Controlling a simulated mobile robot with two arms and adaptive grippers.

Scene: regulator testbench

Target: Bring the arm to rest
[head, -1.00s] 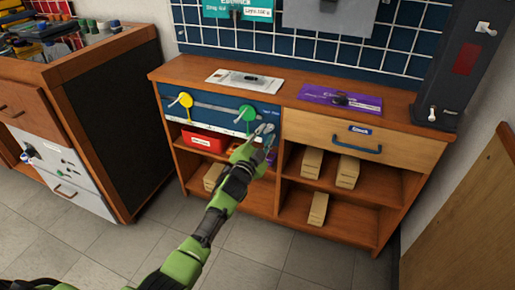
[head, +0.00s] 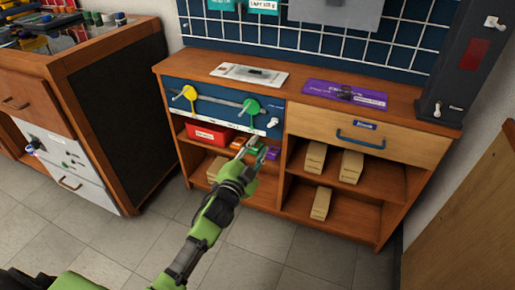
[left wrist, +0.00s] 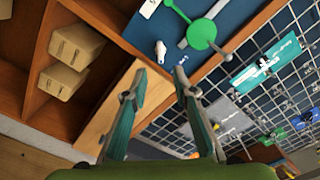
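My left gripper (head: 247,145) is in front of the cabinet, below the blue panel (head: 222,104). It also shows in the left wrist view (left wrist: 159,74), with its two fingers apart and nothing between them. The panel carries a yellow dial with a pale handle (head: 190,92), a green dial with a lever (head: 251,107) and a small white knob (head: 272,122). The green dial (left wrist: 202,34) and white knob (left wrist: 161,52) lie beyond the fingertips in the left wrist view, apart from them. My right gripper is not in view.
The wooden cabinet (head: 294,93) has a drawer with a blue handle (head: 360,143) and shelves with tan boxes (head: 314,157) and a red box (head: 208,133). A workbench (head: 110,50) stands left. The tiled floor (head: 290,250) in front is clear.

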